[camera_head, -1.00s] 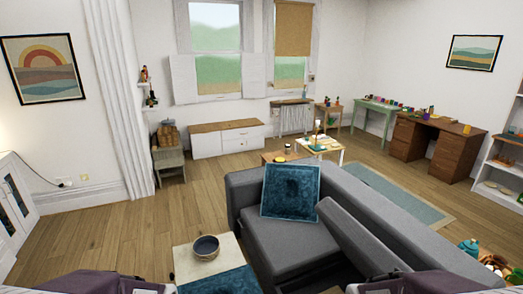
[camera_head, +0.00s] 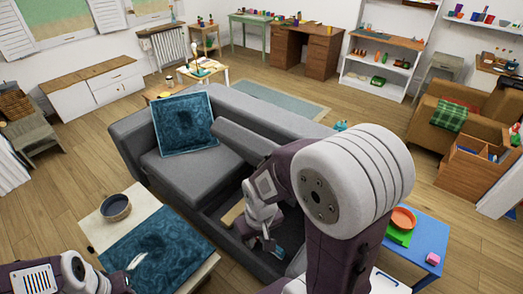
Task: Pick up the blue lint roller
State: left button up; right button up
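A small blue object (camera_head: 278,251), which looks like the blue lint roller, lies low inside the open compartment of the grey sofa (camera_head: 180,170). Only a small part of it shows. My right gripper (camera_head: 268,241) reaches down into that compartment, with its fingertips right at the blue object. I cannot tell whether they touch it or are closed on it. My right arm hides much of the compartment. My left gripper (camera_head: 137,262) is over the dark blue cloth at the lower left, and its fingers are too small to read.
A low table (camera_head: 95,228) at the lower left bears a dark bowl (camera_head: 116,207) and the blue cloth (camera_head: 165,250). A blue side table (camera_head: 432,240) stands right of the sofa with an orange bowl (camera_head: 403,218). A blue cushion (camera_head: 184,122) leans on the sofa.

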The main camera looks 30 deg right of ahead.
aim_at(280, 253)
jog(key=z, duration=1.35)
jog(key=u, duration=1.55)
jog(key=z, duration=1.55)
